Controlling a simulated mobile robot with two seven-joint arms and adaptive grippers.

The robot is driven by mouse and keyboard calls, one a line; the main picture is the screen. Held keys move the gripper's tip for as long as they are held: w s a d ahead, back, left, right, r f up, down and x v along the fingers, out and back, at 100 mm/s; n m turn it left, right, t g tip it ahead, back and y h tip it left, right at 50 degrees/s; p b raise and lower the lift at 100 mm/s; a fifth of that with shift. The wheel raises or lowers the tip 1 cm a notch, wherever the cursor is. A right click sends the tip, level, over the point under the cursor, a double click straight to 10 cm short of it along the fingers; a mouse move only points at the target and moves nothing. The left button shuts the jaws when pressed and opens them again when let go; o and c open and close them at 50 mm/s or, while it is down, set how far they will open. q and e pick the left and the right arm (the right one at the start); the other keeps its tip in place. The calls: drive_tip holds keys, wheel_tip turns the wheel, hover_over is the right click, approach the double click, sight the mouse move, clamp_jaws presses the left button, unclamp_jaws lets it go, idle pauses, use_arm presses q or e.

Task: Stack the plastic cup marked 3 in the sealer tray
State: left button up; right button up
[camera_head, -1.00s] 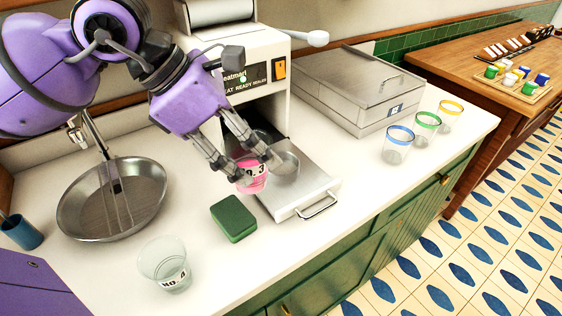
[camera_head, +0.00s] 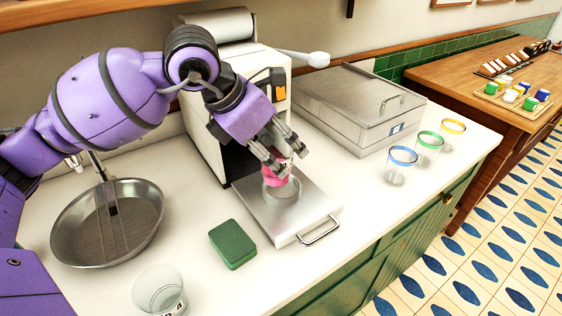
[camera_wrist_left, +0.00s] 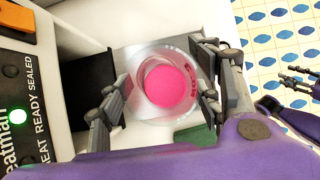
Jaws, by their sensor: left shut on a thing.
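The cup marked 3 (camera_head: 275,174) is pink in the head view, partly hidden by the fingers. In the left wrist view it is a clear rim around a pink disc (camera_wrist_left: 170,86). My left gripper (camera_head: 277,163) is shut on this cup and holds it over the round metal holder (camera_head: 284,191) of the sealer tray (camera_head: 262,215). I cannot tell whether the cup touches the holder. The tray is pulled out in front of the white sealer. My right gripper (camera_wrist_left: 294,77) shows only small at the right of the left wrist view, away from the cup.
A green block (camera_head: 233,244) lies left of the tray. A clear cup (camera_head: 160,290) stands at the front left and a steel pan (camera_head: 140,225) behind it. A metal box (camera_head: 350,95) and cups with blue, green and yellow rims (camera_head: 402,157) stand to the right.

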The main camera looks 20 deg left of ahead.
sight(282, 153)
use_arm(q)
drive_tip(key=w+f, duration=0.2)
drive_tip(key=f, duration=0.1)
drive_tip(key=shift+w+f, duration=0.2)
drive_tip(key=shift+w, duration=0.15)
drive_tip(key=shift+f, duration=1.55)
drive_tip(key=shift+f, duration=0.3)
drive_tip(key=o, duration=1.3)
drive_tip(key=shift+r, duration=0.1)
drive_tip(key=shift+r, duration=0.25)
drive_tip(key=v, duration=1.1)
drive_tip(key=shift+r, duration=0.4)
